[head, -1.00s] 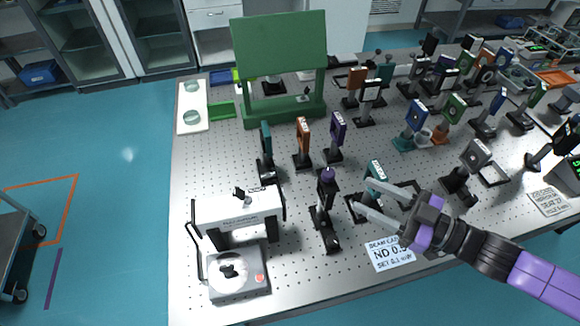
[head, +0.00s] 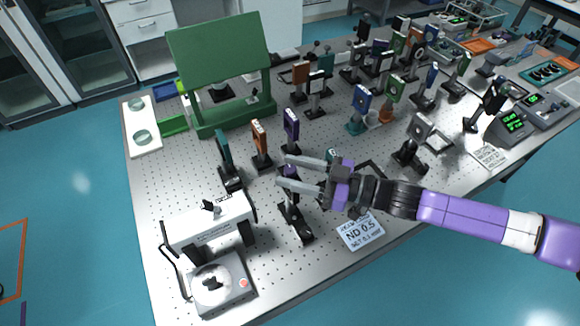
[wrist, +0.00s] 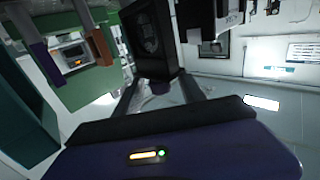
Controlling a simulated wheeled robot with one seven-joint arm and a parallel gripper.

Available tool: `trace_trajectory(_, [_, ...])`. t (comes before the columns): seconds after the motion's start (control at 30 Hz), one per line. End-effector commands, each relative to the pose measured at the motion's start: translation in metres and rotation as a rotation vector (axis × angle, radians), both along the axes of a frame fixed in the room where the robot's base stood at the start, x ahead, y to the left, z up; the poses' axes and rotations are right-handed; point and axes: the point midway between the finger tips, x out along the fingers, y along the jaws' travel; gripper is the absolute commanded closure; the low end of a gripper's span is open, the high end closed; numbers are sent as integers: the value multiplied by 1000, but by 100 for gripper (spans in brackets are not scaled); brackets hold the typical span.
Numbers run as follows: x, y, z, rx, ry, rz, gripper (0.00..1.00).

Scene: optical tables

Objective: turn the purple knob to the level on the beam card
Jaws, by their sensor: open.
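The purple knob (head: 291,171) tops a dark post mount (head: 295,220) near the table's front. My gripper (head: 284,171) is open, reaching in from the right with its two pale fingers around the knob's place. The fingers partly hide the knob, and I cannot tell whether they touch it.
Teal, orange and purple mounts (head: 260,145) stand close behind the knob. A white bridge-like unit (head: 210,222) and a grey box with a round dial (head: 218,283) stand at the front left. A green board (head: 220,60) rises behind. Several more mounts crowd the right.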

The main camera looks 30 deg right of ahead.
Motion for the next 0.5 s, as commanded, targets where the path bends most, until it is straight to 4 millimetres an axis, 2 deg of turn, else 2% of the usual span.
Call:
trace_trajectory(0.37, [5, 5, 0, 0, 0, 0, 52])
trace_trajectory(0.5, [5, 5, 0, 0, 0, 0, 80])
